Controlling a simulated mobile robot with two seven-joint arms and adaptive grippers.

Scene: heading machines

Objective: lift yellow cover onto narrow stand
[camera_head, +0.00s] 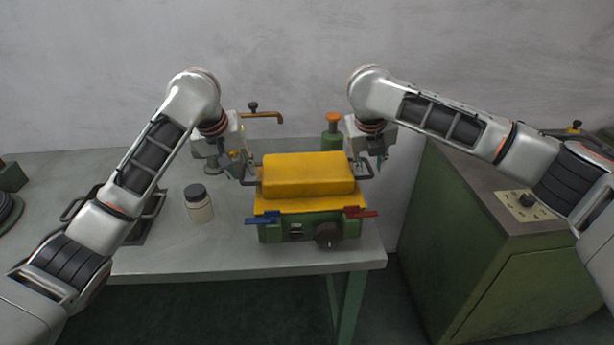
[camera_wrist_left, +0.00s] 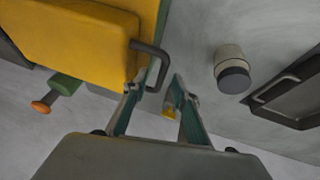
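The yellow cover (camera_head: 308,174) sits on a green machine body (camera_head: 290,229) with a dial, near the table's front right corner. It has a dark handle on each side. My left gripper (camera_head: 244,170) is at the left handle; in the left wrist view its fingers (camera_wrist_left: 162,88) are apart, with the handle (camera_wrist_left: 155,60) by one fingertip and not clearly gripped. My right gripper (camera_head: 369,164) is beside the right handle (camera_head: 361,172), fingers apart and seemingly empty. I cannot single out a narrow stand.
A blue lever (camera_head: 262,218) and a red lever (camera_head: 361,213) stick out below the cover. A jar (camera_head: 199,204) and a dark tray (camera_head: 146,222) stand to the left. A green cabinet (camera_head: 520,270) stands right, across a gap.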

